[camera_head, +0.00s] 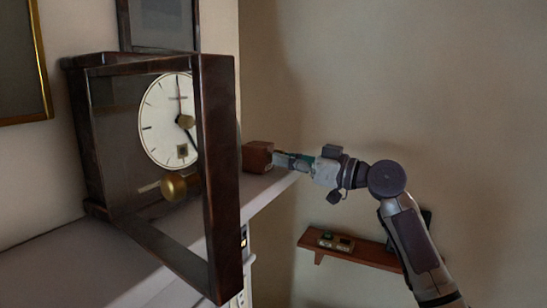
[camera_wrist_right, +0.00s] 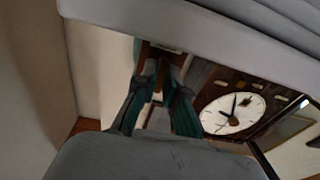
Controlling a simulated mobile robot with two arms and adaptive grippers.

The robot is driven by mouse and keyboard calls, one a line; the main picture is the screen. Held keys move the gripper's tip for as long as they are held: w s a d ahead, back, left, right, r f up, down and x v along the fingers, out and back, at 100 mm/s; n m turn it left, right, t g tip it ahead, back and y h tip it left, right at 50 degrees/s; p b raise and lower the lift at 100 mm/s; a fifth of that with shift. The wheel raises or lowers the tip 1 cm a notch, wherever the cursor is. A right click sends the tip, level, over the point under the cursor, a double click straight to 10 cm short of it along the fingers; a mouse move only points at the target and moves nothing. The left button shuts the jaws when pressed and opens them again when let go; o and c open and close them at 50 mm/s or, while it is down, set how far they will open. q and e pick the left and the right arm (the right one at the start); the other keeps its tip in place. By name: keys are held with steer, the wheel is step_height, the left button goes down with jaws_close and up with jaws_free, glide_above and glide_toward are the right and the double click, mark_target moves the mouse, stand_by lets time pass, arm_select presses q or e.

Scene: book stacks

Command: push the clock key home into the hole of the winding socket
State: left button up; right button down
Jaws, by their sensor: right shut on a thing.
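The clock (camera_head: 90,140) stands on a shelf at the left, with its dark-framed glass door swung open. Its white dial (camera_head: 160,125) has a small dark square low on it, and a brass pendulum bob (camera_head: 173,187) hangs below; the dial also shows in the wrist view (camera_wrist_right: 232,112). My right gripper (camera_head: 280,159) is at the right side of a small reddish-brown box. It is shut on a thin brownish piece (camera_wrist_right: 162,80), seemingly the clock key, mostly hidden between the fingers. I cannot make out the socket's hole. My left gripper is not in view.
The small brown box (camera_head: 257,156) sits on the pale shelf (camera_head: 60,262) behind the open door frame (camera_head: 221,180). A lower wooden wall shelf (camera_head: 375,253) holds small items. A gold-framed picture (camera_head: 40,60) hangs at the left. The wall at right is bare.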

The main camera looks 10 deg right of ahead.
steer(key=shift+s+d, duration=0.1)
steer(key=shift+d, duration=0.05)
steer(key=b+v, duration=0.3)
steer(key=v, duration=0.4)
stand_by(1.2)
steer(key=shift+s+d, duration=0.1)
